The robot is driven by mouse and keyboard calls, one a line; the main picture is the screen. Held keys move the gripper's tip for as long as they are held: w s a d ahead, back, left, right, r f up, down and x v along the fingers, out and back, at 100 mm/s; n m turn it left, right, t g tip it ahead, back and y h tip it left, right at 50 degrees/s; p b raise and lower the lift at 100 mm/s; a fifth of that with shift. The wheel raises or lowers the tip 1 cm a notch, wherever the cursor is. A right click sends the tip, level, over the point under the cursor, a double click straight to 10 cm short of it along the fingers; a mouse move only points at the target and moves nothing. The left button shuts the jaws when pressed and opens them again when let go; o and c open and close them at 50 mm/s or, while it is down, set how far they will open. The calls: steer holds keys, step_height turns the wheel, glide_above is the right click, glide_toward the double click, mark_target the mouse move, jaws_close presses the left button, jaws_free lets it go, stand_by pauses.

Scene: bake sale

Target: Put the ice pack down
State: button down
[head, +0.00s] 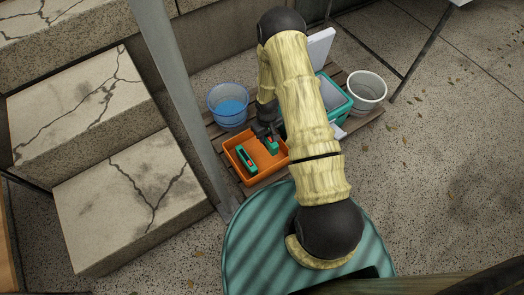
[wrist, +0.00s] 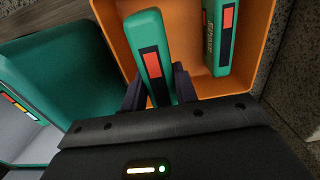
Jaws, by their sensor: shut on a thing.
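My gripper (head: 266,131) is shut on a green ice pack (head: 272,145) with a dark label, inside the outline of the orange tray (head: 233,166). In the wrist view my gripper (wrist: 158,88) has a finger on each side of the ice pack (wrist: 146,32), which stands out ahead over the orange tray (wrist: 185,8). I cannot tell whether its underside touches the tray floor. A second green pack (head: 247,158) lies in the tray, apart from the held one. It also shows in the wrist view (wrist: 221,48).
A teal cooler (head: 345,112) with its white lid (head: 320,46) raised stands right of the tray, partly behind my arm. A blue bucket (head: 228,106) and a white bucket (head: 367,88) stand nearby on a wooden pallet (head: 369,117). Cracked stone steps (head: 130,200) rise at left.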

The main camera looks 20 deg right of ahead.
step_height(320, 180, down, 4)
steer(key=shift+w+r+b, duration=0.1)
steer(key=shift+b, duration=0.7)
steer(key=shift+f, duration=0.25)
steer(key=shift+a+r, duration=0.1)
steer(key=shift+a, duration=0.05)
steer(key=shift+d, duration=0.2)
steer(key=shift+f+b, duration=1.15)
steer(key=shift+f, duration=0.7)
